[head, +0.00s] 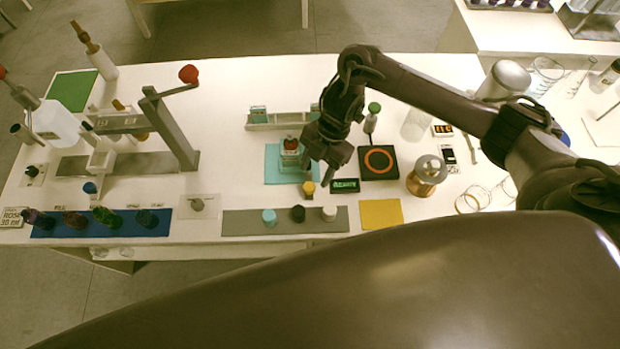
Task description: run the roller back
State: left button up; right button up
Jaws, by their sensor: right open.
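I cannot tell for sure which thing is the roller. A grey rail (280,122) with a green block at each end lies at the back middle of the table. My right gripper (318,178) comes in from the right and points down, open, in front of the rail. Its fingers are just above a small yellow-capped item (308,188) and hold nothing that I can see. A red-topped item (291,144) stands on a turquoise mat (272,176) left of the gripper. My left gripper is not in view.
A lever stand (172,130) with a red knob (188,74) rises at the left. A black pad with an orange ring (378,162) and a copper spool (427,174) are at the right. Bottles stand on a blue strip (175,228); caps stand on a grey strip (240,222).

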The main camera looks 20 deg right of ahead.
aim_at(309, 186)
jog(key=x, duration=0.5)
jog(key=shift+b, duration=0.3)
grip_shut()
